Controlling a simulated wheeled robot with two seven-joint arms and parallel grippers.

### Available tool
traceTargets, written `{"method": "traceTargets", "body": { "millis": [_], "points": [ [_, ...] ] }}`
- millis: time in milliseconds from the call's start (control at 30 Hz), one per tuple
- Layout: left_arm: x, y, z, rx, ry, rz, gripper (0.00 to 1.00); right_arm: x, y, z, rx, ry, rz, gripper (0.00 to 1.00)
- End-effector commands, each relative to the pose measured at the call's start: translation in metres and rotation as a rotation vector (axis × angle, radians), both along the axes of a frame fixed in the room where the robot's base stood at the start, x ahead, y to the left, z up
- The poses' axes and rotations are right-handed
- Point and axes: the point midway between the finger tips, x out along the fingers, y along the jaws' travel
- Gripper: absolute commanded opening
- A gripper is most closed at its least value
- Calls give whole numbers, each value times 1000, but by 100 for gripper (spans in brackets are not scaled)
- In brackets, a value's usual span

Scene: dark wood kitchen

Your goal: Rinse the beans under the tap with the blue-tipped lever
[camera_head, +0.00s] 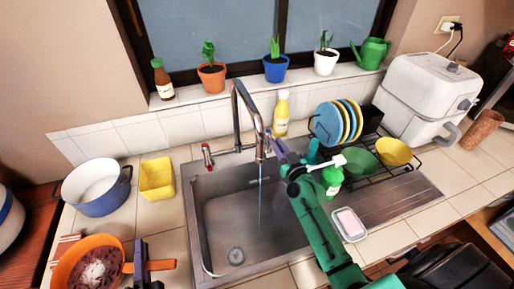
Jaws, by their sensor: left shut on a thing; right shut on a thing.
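An orange pan-like vessel (115,242) with a handle sits at the lower left. It holds dark reddish-brown beans (76,278) with a white patch on them. My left gripper (141,266) is shut on its handle. The tall curved tap (236,106) stands behind the sink, and a thin blue stream of water (260,200) runs from it into the basin. My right gripper (279,146) is shut beside the spout on the blue-tipped lever (268,132), which is mostly hidden by the fingers. A red-tipped lever (207,157) stands left of the tap.
The sink basin (225,205) is empty. A blue pot (97,189) and yellow container (157,178) stand to its left. A dish rack with plates (328,124), a green bottle (332,181) and a soap dish (349,224) are near my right arm.

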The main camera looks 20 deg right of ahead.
Motion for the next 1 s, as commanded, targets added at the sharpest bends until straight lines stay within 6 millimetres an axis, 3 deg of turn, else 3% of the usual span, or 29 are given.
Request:
{"method": "traceTargets", "body": {
  "millis": [67, 367, 400, 467, 833, 1000],
  "points": [
    [0, 0, -12, 2, -3, 0, 0, 1, -2, -3, -6, -4, 28, 0],
    [0, 0, -10, 2, -3, 0, 0, 0, -2, 2, 1, -1, 41, 0],
    [0, 0, -9, 2, -3, 0, 0, 0, -2, 2, 1, -1, 41, 25],
    [0, 0, -9, 2, -3, 0, 0, 0, -2, 2, 0, -1, 41, 48],
    [0, 0, -9, 2, -3, 0, 0, -3, -2, 0, -1, 2, 40, 48],
    [0, 0, -4, 2, -3, 0, 0, -26, -3, 1, -3, 4, 41, 48]
  ]
}}
